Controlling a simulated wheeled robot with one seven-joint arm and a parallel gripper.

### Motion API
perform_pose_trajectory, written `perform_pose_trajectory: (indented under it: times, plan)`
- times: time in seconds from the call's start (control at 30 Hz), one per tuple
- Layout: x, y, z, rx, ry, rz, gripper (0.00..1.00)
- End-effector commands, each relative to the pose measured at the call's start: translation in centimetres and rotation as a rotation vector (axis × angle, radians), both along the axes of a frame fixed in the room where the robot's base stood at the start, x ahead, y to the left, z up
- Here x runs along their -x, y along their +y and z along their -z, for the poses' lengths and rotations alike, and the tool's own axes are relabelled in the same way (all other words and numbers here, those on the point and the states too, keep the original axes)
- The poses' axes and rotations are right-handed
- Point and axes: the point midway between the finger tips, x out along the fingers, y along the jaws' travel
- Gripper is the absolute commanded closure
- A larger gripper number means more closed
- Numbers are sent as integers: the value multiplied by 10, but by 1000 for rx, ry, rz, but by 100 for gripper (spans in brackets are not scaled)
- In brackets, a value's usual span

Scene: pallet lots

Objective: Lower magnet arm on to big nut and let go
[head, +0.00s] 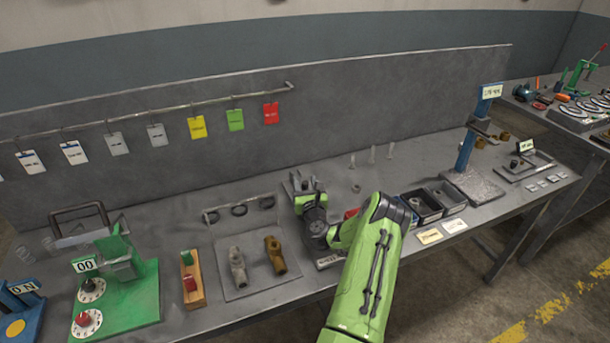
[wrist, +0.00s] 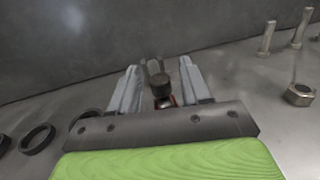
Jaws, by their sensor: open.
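My gripper (head: 304,184) is open, low over the middle of the bench, fingers pointing toward the back panel. In the wrist view, a dark round knob (wrist: 161,83) with a little red below it shows between the spread fingers (wrist: 162,88). A grey upright piece shows just behind the knob. I cannot tell whether this is the magnet arm or whether the fingers touch it. A hex nut (wrist: 299,94) lies on the bench to the right, clear of the gripper. It also shows in the head view (head: 356,188). What lies directly under the gripper is hidden.
Bolts (wrist: 267,38) stand upright behind the nut. Dark rings (wrist: 37,138) are left of the gripper. Black bins (head: 422,206) and a blue post (head: 467,150) on a metal plate stand right. A green fixture (head: 118,290) is at left. The back panel (head: 250,110) bounds the bench.

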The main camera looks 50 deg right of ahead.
Motion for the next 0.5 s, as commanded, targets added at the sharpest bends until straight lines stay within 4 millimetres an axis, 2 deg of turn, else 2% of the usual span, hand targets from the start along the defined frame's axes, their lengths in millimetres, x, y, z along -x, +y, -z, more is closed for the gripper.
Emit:
perform_pose_trajectory:
  times: [0.3,0.5]
  plan:
    - [-3,-3,2,-1,0,0,53]
    - [-3,-3,1,-1,0,0,84]
